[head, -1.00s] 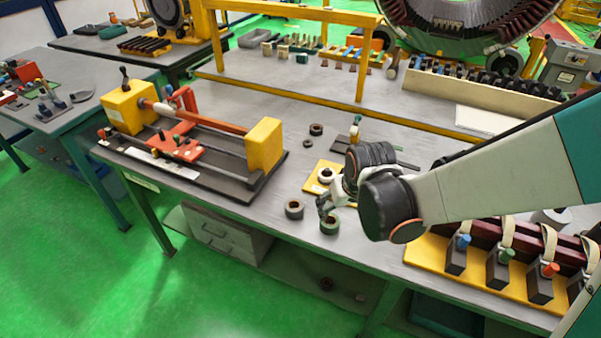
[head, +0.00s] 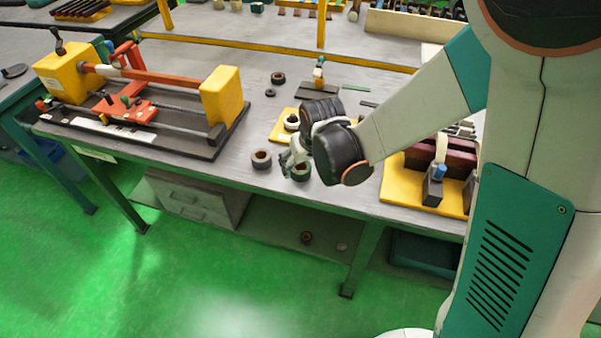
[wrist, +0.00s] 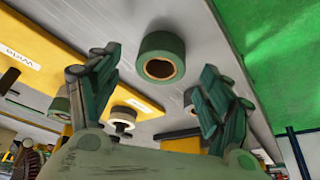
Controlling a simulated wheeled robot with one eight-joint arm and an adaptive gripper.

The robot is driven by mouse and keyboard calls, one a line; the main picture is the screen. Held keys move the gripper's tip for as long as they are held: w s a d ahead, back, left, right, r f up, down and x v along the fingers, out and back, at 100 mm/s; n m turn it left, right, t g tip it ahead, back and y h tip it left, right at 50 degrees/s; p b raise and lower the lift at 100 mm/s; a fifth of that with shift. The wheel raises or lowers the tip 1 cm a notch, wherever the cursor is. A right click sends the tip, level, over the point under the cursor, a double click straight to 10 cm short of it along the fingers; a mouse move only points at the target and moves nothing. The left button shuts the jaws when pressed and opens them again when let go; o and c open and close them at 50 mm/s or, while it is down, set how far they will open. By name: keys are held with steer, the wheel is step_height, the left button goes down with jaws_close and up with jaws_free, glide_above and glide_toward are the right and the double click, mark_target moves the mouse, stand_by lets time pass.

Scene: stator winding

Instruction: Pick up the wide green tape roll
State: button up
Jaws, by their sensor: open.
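The green tape roll (head: 301,172) stands on the grey bench near its front edge, its dark hole facing up. In the wrist view the green roll (wrist: 149,45) sits between and beyond my fingertips, its brown-lined hole visible. My gripper (head: 290,157) is beside and just above this roll in the head view. In the wrist view my gripper (wrist: 160,68) has its two green fingers spread wide, with nothing held between them. Another dark roll (head: 261,159) lies to the left of it on the bench.
A yellow board (head: 281,133) bears a pale roll (head: 291,122) behind my gripper. More small rolls (head: 279,78) lie farther back. A winding fixture (head: 221,95) stands at left, and a yellow tray (head: 395,188) at right. The bench edge is close in front.

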mark_target(301, 166)
steer(key=b+x, duration=0.1)
steer(key=x, duration=0.2)
steer(key=shift+f+b, duration=0.25)
steer(key=shift+b, duration=0.05)
steer(key=shift+r, duration=0.1)
steer(key=c, duration=1.2)
steer(key=shift+o, duration=0.2)
steer(key=shift+r, duration=0.15)
